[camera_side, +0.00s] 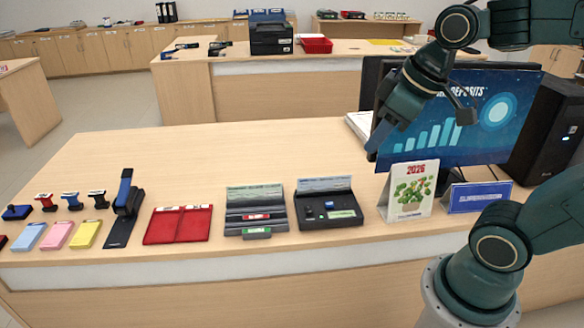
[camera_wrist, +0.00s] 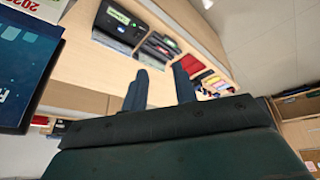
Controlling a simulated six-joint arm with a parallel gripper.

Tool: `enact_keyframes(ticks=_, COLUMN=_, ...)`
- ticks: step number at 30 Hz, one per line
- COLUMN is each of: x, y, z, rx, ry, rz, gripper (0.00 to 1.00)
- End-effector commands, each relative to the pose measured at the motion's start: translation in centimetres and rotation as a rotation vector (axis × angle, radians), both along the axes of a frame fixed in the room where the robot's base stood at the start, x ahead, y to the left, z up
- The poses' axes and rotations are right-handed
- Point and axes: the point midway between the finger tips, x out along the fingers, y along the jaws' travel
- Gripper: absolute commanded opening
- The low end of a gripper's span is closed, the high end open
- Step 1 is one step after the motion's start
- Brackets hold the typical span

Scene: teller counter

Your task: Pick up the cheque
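I cannot pick out the cheque for certain. A pale printed slip (camera_side: 254,194) stands at the back of a grey holder (camera_side: 243,215) on the counter. A similar slip (camera_side: 324,184) stands at the back of a black tray (camera_side: 318,221) to its right. Either may be the cheque; the print is too small to read. My gripper (camera_side: 374,150) is above the counter in front of the monitor, right of both holders and apart from them. In the wrist view its two fingers (camera_wrist: 160,84) are spread with nothing between them.
A calendar (camera_side: 410,190), a blue sign (camera_side: 480,197) and a monitor (camera_side: 475,115) stand close to my arm. The counter behind the holders is clear.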

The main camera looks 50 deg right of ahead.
Motion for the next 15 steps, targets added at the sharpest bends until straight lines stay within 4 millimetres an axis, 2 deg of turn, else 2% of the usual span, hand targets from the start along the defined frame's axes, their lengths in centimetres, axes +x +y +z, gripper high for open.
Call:
enact_keyframes(ticks=8, x=5.4, y=-2.7, z=-0.8, rx=-0.028, ry=0.06, rz=0.125, gripper=0.28)
enact_keyframes(ticks=15, x=9.5, y=-5.9, z=-2.5, rx=-0.033, ry=0.096, rz=0.237, gripper=0.28)
